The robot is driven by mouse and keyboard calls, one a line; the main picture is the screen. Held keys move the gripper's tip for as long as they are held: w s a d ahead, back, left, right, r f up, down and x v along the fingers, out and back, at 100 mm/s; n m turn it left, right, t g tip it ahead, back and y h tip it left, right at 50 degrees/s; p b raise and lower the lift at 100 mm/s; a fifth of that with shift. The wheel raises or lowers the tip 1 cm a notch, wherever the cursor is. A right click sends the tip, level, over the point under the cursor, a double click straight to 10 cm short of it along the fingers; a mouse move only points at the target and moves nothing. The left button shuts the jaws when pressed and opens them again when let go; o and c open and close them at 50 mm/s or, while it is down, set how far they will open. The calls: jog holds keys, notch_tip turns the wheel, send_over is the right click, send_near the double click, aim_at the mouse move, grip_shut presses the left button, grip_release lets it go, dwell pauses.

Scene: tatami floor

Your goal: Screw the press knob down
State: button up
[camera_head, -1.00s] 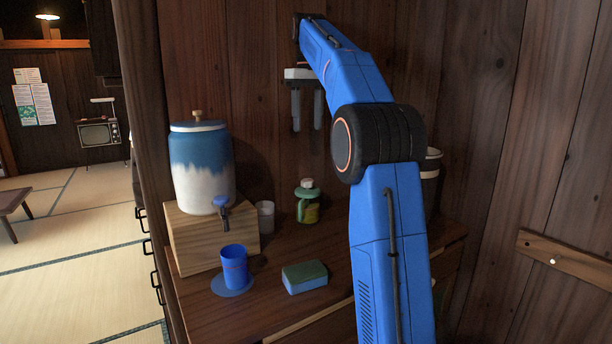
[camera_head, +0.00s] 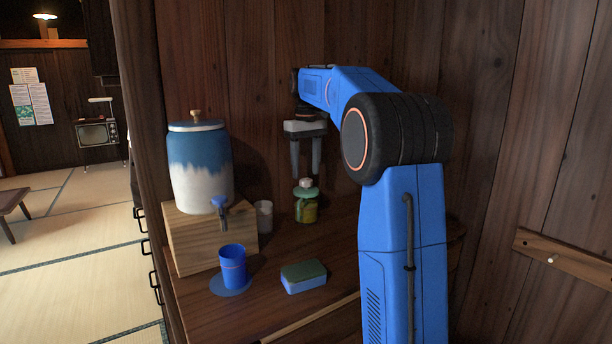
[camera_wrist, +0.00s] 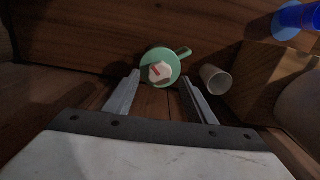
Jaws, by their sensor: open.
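The press is a small jar (camera_head: 307,212) with yellow-green contents and a green lid (camera_head: 313,193), standing upright near the back wall of the counter. Its pale knob (camera_head: 306,183) sits on top. In the wrist view the hexagonal white knob (camera_wrist: 159,72) carries a red mark, and the green lid (camera_wrist: 155,53) has a handle pointing to the upper right. My gripper (camera_head: 306,173) points down just above the knob, open and empty. In the wrist view its fingers (camera_wrist: 160,77) appear on either side of the knob; whether they reach down to its height is unclear.
A grey-white cup (camera_head: 264,217) stands left of the jar, close to the wooden box (camera_head: 192,247) bearing a blue and white dispenser (camera_head: 203,180). The wooden wall is close behind.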

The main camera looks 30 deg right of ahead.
aim_at(306, 182)
jog(key=shift+f, duration=1.35)
jog(key=c, duration=1)
jog(key=shift+c, duration=0.2)
jog(key=m, duration=0.5)
jog(key=o, duration=1)
